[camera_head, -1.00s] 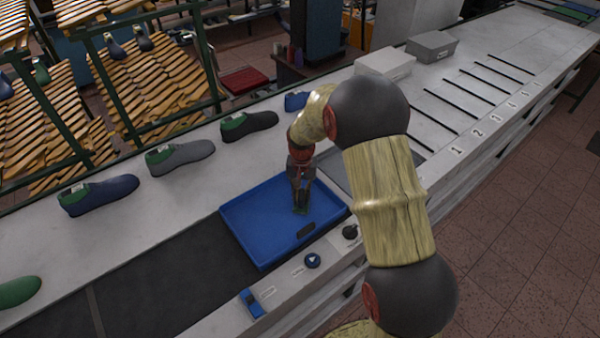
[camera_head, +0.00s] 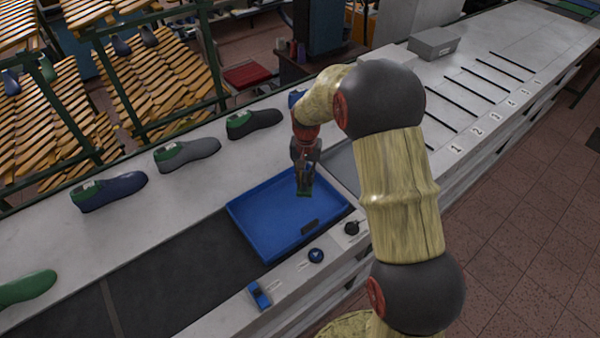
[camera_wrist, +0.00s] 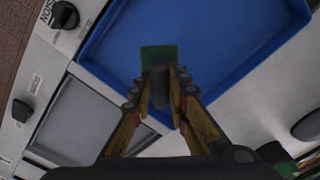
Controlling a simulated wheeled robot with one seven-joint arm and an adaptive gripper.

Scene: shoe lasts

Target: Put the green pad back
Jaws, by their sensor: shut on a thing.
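My gripper (camera_head: 304,187) is shut on the green pad (camera_wrist: 158,53) and holds it above the blue tray (camera_head: 245,218). In the head view only a small bit of the pad shows at the fingertips. In the wrist view the pad lies just beyond the gripper's fingers (camera_wrist: 159,85), with a dark upright piece between them. The blue tray (camera_wrist: 215,78) looks otherwise empty in the wrist view, and part of it is hidden by the fingers.
Shoe lasts in black (camera_head: 262,118), grey (camera_head: 195,152), blue (camera_head: 115,192) and green (camera_head: 28,288) stand along the bench. A grey box (camera_head: 433,44) and numbered slots lie right. My arm hides part of the bench.

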